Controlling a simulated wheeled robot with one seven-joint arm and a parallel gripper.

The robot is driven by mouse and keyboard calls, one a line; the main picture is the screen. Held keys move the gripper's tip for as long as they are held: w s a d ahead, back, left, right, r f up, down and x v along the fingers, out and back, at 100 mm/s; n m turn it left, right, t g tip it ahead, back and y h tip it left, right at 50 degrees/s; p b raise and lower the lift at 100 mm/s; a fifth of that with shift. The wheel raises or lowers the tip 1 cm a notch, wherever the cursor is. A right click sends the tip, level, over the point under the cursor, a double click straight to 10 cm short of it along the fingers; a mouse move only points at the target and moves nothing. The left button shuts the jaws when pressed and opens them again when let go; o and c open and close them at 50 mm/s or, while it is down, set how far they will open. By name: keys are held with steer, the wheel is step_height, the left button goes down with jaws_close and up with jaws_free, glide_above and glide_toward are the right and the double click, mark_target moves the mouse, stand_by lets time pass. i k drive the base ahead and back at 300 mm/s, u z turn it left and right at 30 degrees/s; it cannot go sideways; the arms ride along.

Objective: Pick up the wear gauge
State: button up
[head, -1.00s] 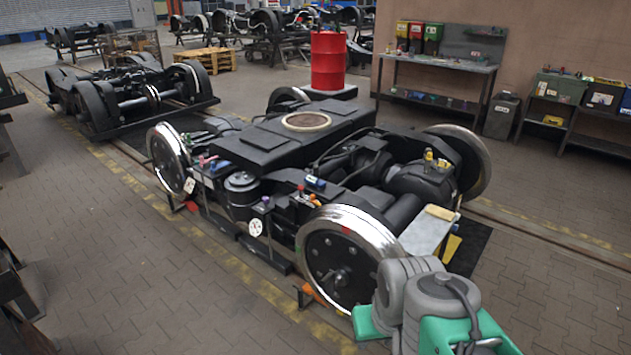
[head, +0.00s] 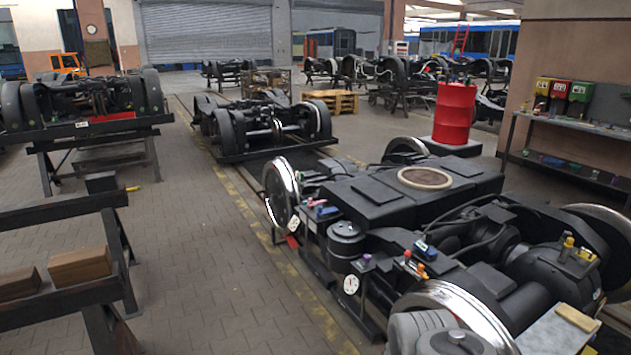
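A large dark bogie (head: 390,205) with bright wheel rims fills the right of the head view. Small coloured items lie on it: a blue item (head: 425,249), orange and red items (head: 414,264), a purple-topped item (head: 364,262) and yellow-topped items (head: 567,246). A white round dial (head: 351,284) shows on its near side. I cannot tell which of these, if any, is the wear gauge. Only a grey part of my arm shows at the bottom edge, in front of the near wheel; my gripper is out of view.
A red drum (head: 453,112) stands behind the bogie. A workbench (head: 575,143) is at the right. A second bogie (head: 262,128) is further back on the track. Stands with wooden blocks (head: 80,267) are at the left. The paved floor (head: 205,265) between is clear.

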mark_target(425, 247)
steer(key=u, duration=0.55)
steer(key=i, duration=3.05)
steer(key=z, duration=1.6)
steer(key=i, duration=0.9)
steer(key=z, duration=0.65)
